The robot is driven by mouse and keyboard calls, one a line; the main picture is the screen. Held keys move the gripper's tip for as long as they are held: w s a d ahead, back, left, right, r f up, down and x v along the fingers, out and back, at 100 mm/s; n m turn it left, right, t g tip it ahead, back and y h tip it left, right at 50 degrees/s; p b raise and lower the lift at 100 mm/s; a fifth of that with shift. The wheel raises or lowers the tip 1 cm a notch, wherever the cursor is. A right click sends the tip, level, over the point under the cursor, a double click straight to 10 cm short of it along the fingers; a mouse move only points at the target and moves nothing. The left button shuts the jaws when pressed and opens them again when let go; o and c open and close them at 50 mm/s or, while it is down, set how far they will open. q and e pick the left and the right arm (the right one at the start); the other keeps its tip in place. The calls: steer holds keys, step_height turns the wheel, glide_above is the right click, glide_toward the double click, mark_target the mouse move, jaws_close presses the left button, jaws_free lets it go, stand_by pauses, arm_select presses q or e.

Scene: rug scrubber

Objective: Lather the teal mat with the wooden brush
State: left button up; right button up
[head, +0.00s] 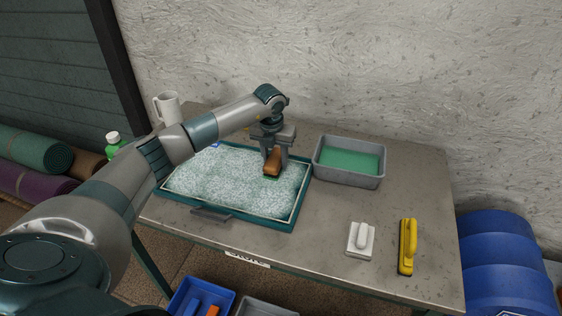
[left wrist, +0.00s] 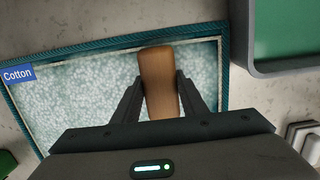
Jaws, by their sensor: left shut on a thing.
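The teal mat (head: 225,205) lies on the grey table, its middle covered in a whitish speckled foam inside a pale border line. It also shows in the left wrist view (left wrist: 95,102), with a blue "Cotton" label at its corner. My left gripper (head: 275,158) is over the mat's right part, shut on the wooden brush (head: 272,164). The brush's brown back shows between the fingers in the left wrist view (left wrist: 160,80). The brush is low at the foam; its underside is hidden, so I cannot tell if it touches. My right gripper is not in view.
A grey tub (head: 348,182) of green liquid stands right of the mat. A white-handled scrubber (head: 360,240) and a yellow brush (head: 407,245) lie at the table's front right.

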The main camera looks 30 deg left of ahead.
mark_target(287, 171)
arm_select(q)
steer(key=shift+s+a+f, duration=0.15)
steer(key=shift+s+f, duration=0.05)
steer(key=shift+f, duration=0.05)
steer(key=shift+w+d, duration=0.15)
steer(key=shift+d, duration=0.6)
steer(key=shift+w+d, duration=0.15)
steer(key=shift+d, duration=0.6)
steer(key=shift+w+d, duration=0.15)
steer(key=shift+d, duration=0.45)
steer(key=shift+d, duration=0.1)
steer(key=shift+w+d+r, duration=0.1)
steer(key=shift+w+d, duration=0.1)
steer(key=shift+d, duration=0.4)
steer(key=shift+w+d+r, duration=0.1)
steer(key=shift+w+d, duration=0.1)
steer(key=shift+d, duration=0.45)
steer(key=shift+w+d, duration=0.2)
steer(key=shift+d, duration=0.4)
